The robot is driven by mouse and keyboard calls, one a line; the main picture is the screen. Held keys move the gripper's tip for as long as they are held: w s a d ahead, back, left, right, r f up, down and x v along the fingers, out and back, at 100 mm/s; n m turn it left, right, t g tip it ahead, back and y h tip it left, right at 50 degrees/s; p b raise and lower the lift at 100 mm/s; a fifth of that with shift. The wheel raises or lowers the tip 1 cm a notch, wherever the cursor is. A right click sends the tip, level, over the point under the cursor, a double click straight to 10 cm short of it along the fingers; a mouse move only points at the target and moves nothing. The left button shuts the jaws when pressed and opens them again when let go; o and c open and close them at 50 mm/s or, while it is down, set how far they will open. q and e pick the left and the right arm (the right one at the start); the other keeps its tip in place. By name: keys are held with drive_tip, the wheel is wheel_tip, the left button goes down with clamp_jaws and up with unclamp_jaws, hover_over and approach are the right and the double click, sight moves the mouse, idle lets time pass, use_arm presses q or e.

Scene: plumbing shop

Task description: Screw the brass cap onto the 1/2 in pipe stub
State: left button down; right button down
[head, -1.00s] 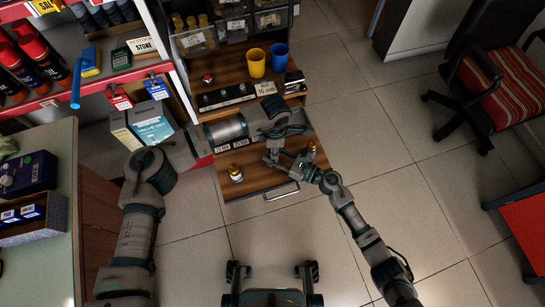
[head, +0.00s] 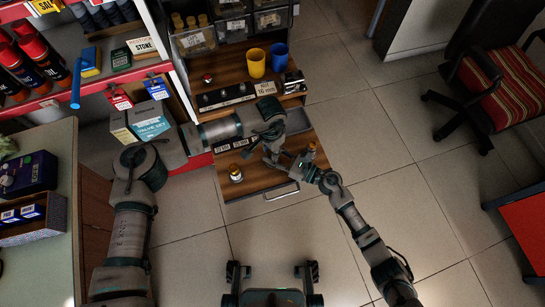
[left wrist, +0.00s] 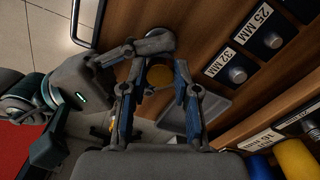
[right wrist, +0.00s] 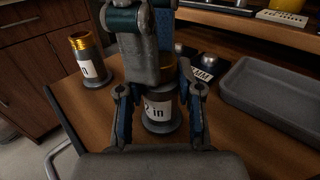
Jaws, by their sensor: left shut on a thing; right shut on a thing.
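The pipe stub (right wrist: 158,116), a grey upright cylinder with a white label partly reading "2 in", stands on the wooden board. My right gripper (right wrist: 160,108) is shut around its labelled body from the side; in the head view this gripper (head: 290,168) sits low over the board. My left gripper (head: 268,155) reaches down from above over the stub's top. In the left wrist view, the brass cap (left wrist: 159,76) shows as a yellow disc between the fingers of my left gripper (left wrist: 158,88), which is shut on it. The joint between cap and stub is hidden.
Another stub with a brass threaded top stands at the board's left (head: 236,174); a further brass-topped one is beside my right gripper (head: 311,150). A grey tray (right wrist: 275,95) lies close by. Yellow (head: 257,63) and blue (head: 279,56) cups stand behind.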

use_arm(q)
drive_tip(key=shift+w+r, duration=0.1)
drive_tip(key=shift+w, duration=0.05)
drive_tip(key=c, duration=0.9)
unclamp_jaws()
drive_tip(key=shift+o, duration=0.2)
